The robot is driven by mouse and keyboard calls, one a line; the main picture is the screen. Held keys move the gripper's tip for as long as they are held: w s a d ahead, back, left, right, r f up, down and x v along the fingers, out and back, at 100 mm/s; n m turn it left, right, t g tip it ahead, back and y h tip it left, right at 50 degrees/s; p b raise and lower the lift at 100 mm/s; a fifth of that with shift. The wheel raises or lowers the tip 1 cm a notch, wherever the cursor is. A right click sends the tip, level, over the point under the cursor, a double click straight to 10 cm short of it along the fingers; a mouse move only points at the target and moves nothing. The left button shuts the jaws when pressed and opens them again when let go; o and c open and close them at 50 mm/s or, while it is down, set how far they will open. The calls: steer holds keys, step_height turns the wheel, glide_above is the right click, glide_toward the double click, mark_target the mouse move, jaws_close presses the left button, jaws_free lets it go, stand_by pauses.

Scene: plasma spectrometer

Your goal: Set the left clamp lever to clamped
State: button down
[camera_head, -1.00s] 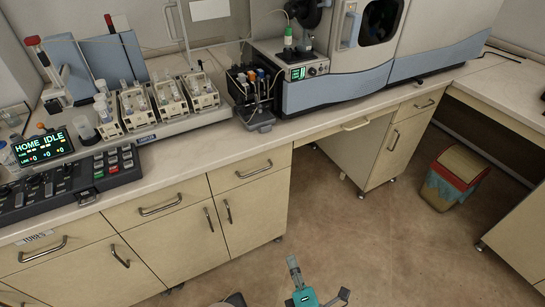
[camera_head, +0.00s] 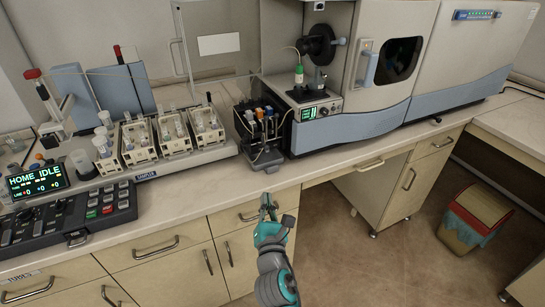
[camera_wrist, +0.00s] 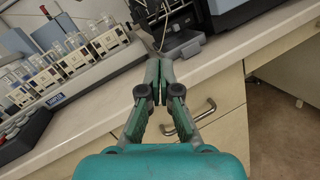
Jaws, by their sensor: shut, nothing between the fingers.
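A small black device (camera_head: 262,150) with several upright coloured-topped parts and thin tubes stands on the bench beside the big spectrometer. It also shows in the wrist view (camera_wrist: 183,43), cut off at the top edge. It may carry the clamp levers, but they are too small to tell apart, and I cannot tell the left lever's position. My gripper (camera_head: 268,200) is shut and empty, in front of the bench's front edge and below the black device in the picture, apart from it. In the wrist view my gripper's fingertips (camera_wrist: 160,62) are together.
The spectrometer (camera_head: 370,125) stands right of the device. Racks of vials (camera_head: 172,135) stand to the left. A control panel (camera_head: 70,215) and a display reading HOME IDLE (camera_head: 37,182) sit at far left. The bench front (camera_head: 185,205) is clear. A bin (camera_head: 475,220) stands on the floor.

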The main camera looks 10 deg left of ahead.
steer(key=shift+w+r, duration=0.15)
steer(key=shift+w, duration=0.05)
steer(key=d+r+x, duration=0.1)
steer(key=r+x, duration=0.1)
steer(key=x, duration=1)
steer(key=shift+w+r, duration=0.3)
steer(key=shift+a, duration=0.15)
